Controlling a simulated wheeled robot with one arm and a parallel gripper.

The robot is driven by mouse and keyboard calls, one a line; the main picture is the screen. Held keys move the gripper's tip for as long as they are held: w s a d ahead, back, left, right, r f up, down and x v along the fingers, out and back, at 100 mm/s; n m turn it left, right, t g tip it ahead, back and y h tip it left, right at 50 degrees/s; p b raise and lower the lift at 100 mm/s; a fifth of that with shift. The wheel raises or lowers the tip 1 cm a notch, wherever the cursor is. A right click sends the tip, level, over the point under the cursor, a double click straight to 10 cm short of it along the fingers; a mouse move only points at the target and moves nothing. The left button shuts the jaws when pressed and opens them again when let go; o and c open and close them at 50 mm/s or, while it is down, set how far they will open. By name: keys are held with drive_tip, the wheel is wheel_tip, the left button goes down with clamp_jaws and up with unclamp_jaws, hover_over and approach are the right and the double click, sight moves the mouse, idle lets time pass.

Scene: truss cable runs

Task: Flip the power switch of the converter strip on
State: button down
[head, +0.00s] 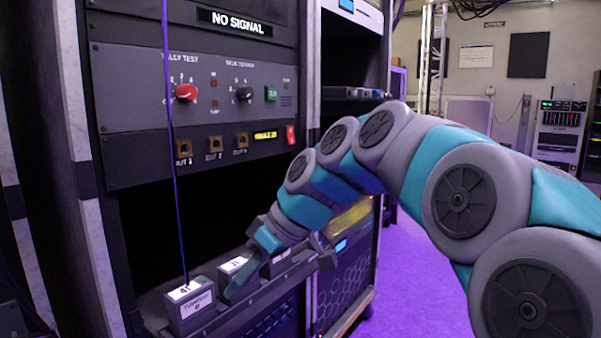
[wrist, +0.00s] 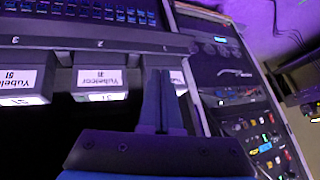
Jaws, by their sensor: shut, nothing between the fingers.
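The converter strip is a dark shelf rail (head: 250,300) holding small grey boxes with white labels, at the lower left of the head view. The nearest box (head: 190,309) and a second box (head: 233,264) show beside my gripper (head: 240,281). In the wrist view the rail (wrist: 60,42) carries upside-down numbers, and my gripper (wrist: 161,76) is shut and empty, with its fingertips overlapping the rail near the number 1. Two labelled boxes (wrist: 100,84) (wrist: 25,85) stand to its left. A third is mostly hidden behind the fingers. I cannot make out the strip's power switch or its position.
Above the strip is a rack panel (head: 210,85) with a red knob (head: 186,92), a dark knob and a red rocker (head: 291,135). A thin purple cable (head: 172,150) hangs down to the nearest box. Purple floor (head: 425,265) lies open to the right of the rack.

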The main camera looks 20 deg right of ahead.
drive_tip(key=w+d+r+n+t+y+b, duration=0.1)
drive_tip(key=w+d+r+n+t+y, duration=0.2)
drive_tip(key=w+r, duration=0.55)
drive_tip(key=n+t+b, duration=0.5)
drive_tip(key=n+t, duration=0.2)
drive_tip(key=n, duration=0.5)
approach(293, 144)
drive_tip(key=s+a+f+v, duration=0.1)
drive_tip(key=v, duration=0.5)
drive_tip(key=shift+s+d+r+n+t, duration=0.2)
drive_tip(key=shift+d+n+t, duration=0.2)
drive_tip(key=shift+d+n, duration=0.15)
drive_tip(key=x, duration=1.3)
drive_tip(key=shift+w, duration=0.15)
drive_tip(key=shift+w+a+f, duration=0.1)
drive_tip(key=shift+w+a, duration=0.1)
drive_tip(key=shift+w, duration=0.1)
